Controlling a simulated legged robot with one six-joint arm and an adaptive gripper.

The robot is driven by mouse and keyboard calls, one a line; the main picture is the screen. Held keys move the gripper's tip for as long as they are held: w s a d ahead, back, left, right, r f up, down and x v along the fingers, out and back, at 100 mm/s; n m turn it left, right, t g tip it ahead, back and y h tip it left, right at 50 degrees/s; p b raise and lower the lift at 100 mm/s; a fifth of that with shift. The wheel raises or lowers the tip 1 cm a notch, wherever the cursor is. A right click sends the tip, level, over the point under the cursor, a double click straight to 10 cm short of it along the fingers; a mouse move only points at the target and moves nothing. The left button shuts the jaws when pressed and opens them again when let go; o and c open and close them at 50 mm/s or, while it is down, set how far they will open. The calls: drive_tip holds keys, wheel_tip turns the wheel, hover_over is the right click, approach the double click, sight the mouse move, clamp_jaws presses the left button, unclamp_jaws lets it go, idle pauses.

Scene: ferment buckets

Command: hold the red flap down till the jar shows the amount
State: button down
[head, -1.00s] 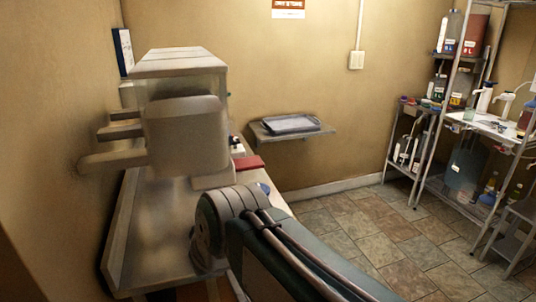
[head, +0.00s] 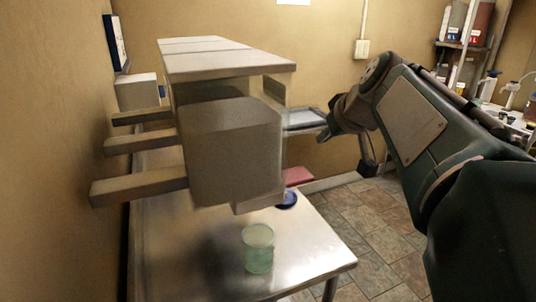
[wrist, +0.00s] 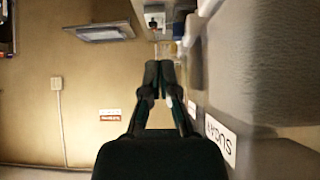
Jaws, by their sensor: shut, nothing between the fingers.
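A pale green, see-through jar (head: 258,250) stands upright on the metal table (head: 190,265), in front of a large grey dispenser unit (head: 235,150); it looks empty. A flat red piece (head: 298,176) shows low behind the unit's right side; I cannot tell whether it is the red flap. My gripper (head: 328,128) is in the air to the right of the unit, apart from jar and red piece. In the wrist view my gripper (wrist: 165,68) has its fingers together and empty, beside a grey body with a "SUGAR" label (wrist: 220,140).
A blue round item (head: 287,199) sits on the table near the red piece. Grey arms (head: 140,190) stick out left from the unit. Racks with containers (head: 465,40) stand at the far right.

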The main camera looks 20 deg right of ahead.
drive_tip(key=shift+d+f, duration=0.1)
drive_tip(key=shift+d, duration=0.1)
hover_over(299, 170)
drive_tip(key=s, duration=0.3)
wheel_tip(299, 170, down, 7)
drive_tip(key=shift+w+r, duration=0.1)
drive_tip(key=shift+r, duration=0.05)
drive_tip(key=f, duration=0.3)
drive_tip(key=shift+w+d+f, duration=0.1)
drive_tip(key=shift+w+f, duration=0.1)
drive_tip(key=shift+w, duration=0.05)
drive_tip(key=shift+f, duration=0.45)
